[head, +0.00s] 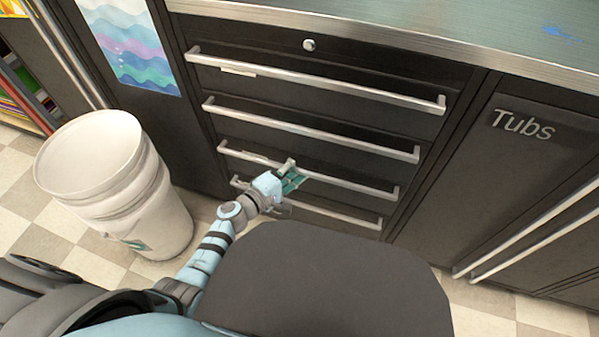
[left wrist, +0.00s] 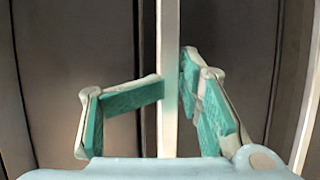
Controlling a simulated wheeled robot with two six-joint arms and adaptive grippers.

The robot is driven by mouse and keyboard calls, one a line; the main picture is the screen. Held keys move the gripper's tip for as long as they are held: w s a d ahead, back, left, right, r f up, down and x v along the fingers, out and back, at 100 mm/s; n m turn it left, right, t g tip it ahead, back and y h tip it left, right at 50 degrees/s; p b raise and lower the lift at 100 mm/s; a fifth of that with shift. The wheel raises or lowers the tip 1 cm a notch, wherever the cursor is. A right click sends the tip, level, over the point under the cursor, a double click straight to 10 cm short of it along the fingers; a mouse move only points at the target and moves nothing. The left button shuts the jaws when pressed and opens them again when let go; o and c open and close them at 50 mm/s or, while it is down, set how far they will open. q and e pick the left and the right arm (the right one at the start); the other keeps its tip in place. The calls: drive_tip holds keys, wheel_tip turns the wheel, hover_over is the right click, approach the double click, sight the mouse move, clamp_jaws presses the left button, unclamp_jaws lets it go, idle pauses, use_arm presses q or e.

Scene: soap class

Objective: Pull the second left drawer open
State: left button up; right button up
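A dark cabinet holds a stack of drawers with long silver bar handles. The top drawer (head: 330,114) and the second drawer from the top (head: 285,149) look flush with the cabinet. My left gripper (head: 291,176) is at the handle of the third drawer from the top (head: 350,182), near that handle's middle. In the left wrist view the handle (left wrist: 169,60) runs upright between my green-padded fingers (left wrist: 172,88). Both fingertips appear to touch it, one on each side. The lowest handle (head: 335,213) is partly hidden behind my left gripper. My right gripper is not in view.
A white bucket (head: 120,180) stands on the checkered floor left of the drawers, close to my left arm. A "Tubs" cabinet door (head: 500,180) is on the right. A countertop (head: 450,28) overhangs above. A round lock (head: 309,45) sits on the top drawer.

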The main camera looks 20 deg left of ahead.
use_arm(q)
drive_tip(key=shift+w+a+f, duration=0.15)
drive_tip(key=shift+f, duration=0.2)
drive_tip(key=shift+a, duration=0.1)
